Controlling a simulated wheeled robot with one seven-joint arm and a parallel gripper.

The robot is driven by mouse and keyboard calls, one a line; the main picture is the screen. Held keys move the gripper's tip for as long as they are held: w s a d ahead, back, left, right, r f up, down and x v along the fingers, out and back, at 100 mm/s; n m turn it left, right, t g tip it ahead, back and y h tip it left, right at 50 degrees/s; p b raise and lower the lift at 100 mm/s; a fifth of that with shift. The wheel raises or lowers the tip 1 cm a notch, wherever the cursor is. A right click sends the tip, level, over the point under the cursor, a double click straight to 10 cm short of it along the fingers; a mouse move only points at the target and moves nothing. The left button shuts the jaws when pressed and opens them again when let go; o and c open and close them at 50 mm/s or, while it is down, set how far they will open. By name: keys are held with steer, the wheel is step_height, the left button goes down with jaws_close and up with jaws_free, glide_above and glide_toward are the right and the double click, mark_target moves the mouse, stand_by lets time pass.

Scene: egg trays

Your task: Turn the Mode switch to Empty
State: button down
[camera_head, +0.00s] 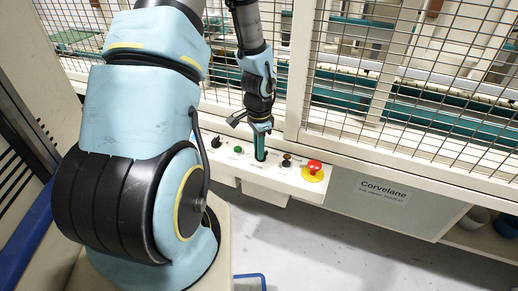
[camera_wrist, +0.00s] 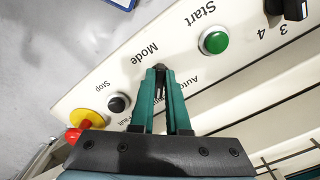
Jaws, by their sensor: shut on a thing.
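The control panel (camera_head: 268,172) has a row of controls along the front of the fenced machine. My gripper (camera_head: 261,157) points down at the middle of the panel. In the wrist view, my gripper (camera_wrist: 160,72) has its two teal fingers closed around the black Mode switch (camera_wrist: 160,68), beside the printed word Mode. The fingers hide most of the switch, so its pointing direction cannot be told. Part of an Auto label shows to its right; no Empty label is readable.
The green Start button (camera_wrist: 214,40) and a black knob (camera_wrist: 290,8) with numbers lie on one side. The dark Stop button (camera_wrist: 118,102) and the red emergency button (camera_head: 313,168) on its yellow base lie on the other. Wire mesh fencing (camera_head: 400,60) stands behind the panel.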

stand_by(0.3)
steer(key=c, duration=0.9)
jaws_free()
steer(key=shift+r, duration=0.15)
step_height(320, 180, up, 11)
steer(key=shift+f, duration=0.2)
steer(key=s+a+r+n+t+p, duration=0.1)
steer(key=s+a+r+n, duration=0.7)
steer(key=a+r+n, duration=0.2)
steer(key=a+n, duration=0.2)
steer(key=shift+s+a+n+t, duration=0.15)
steer(key=shift+a+n+t, duration=0.15)
steer(key=shift+n, duration=0.1)
